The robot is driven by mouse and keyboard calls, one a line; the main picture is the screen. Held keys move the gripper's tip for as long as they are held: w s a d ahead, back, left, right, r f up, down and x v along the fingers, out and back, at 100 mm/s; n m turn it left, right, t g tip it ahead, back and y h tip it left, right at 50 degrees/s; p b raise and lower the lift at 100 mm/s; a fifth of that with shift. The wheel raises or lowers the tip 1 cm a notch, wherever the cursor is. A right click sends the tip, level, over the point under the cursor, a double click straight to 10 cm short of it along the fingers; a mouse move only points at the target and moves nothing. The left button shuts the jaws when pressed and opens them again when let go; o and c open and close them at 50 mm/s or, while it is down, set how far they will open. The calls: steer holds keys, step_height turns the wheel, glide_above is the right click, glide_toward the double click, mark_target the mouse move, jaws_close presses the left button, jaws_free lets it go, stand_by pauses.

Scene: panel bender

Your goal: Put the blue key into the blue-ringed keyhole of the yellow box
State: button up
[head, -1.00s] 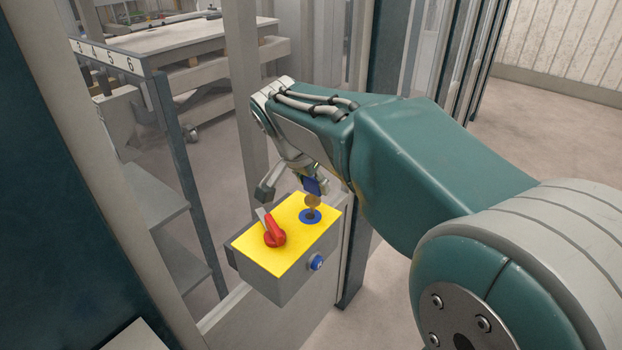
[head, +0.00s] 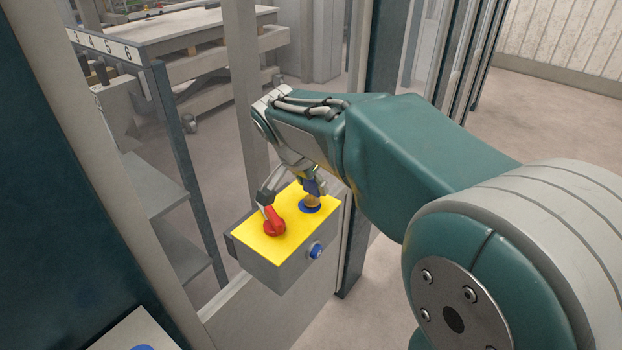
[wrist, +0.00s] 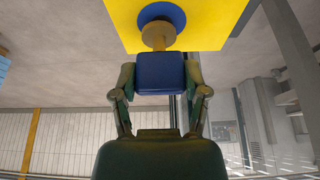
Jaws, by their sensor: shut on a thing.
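The yellow box (head: 283,238) has a yellow top with a red rotary handle (head: 273,222) and a blue-ringed keyhole (head: 309,208). My gripper (head: 290,188) is above the box top, shut on the blue key (head: 316,186). In the wrist view the blue key head (wrist: 159,73) sits between both fingers. Its brass shaft (wrist: 158,38) reaches up to the blue ring (wrist: 160,14) and overlaps it. The keyhole opening is hidden behind the key, so I cannot tell how deep the shaft is in it.
A blue button (head: 315,251) is on the grey front of the box. A grey post (head: 245,90) stands behind the box. A workbench (head: 180,40) is at the back left. Open floor (head: 545,130) lies at the right.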

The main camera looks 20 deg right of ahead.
steer(key=shift+f, duration=0.35)
steer(key=o, duration=1.2)
steer(key=shift+d, duration=0.1)
steer(key=v, duration=1.2)
steer(key=shift+w, duration=0.1)
steer(key=s+d+f+n+t+y, duration=0.1)
steer(key=s+f+n, duration=0.2)
steer(key=s, duration=0.3)
steer(key=s+d+f+n+t+y, duration=0.1)
steer(key=s+f+n, duration=0.3)
steer(key=s, duration=0.2)
steer(key=s+d+f+n+y, duration=0.1)
steer(key=s+f+n, duration=0.2)
steer(key=s, duration=0.3)
steer(key=shift+s+d+f+n+t+y, duration=0.1)
steer(key=shift+f+n+t+y, duration=0.3)
steer(key=shift+f, duration=0.05)
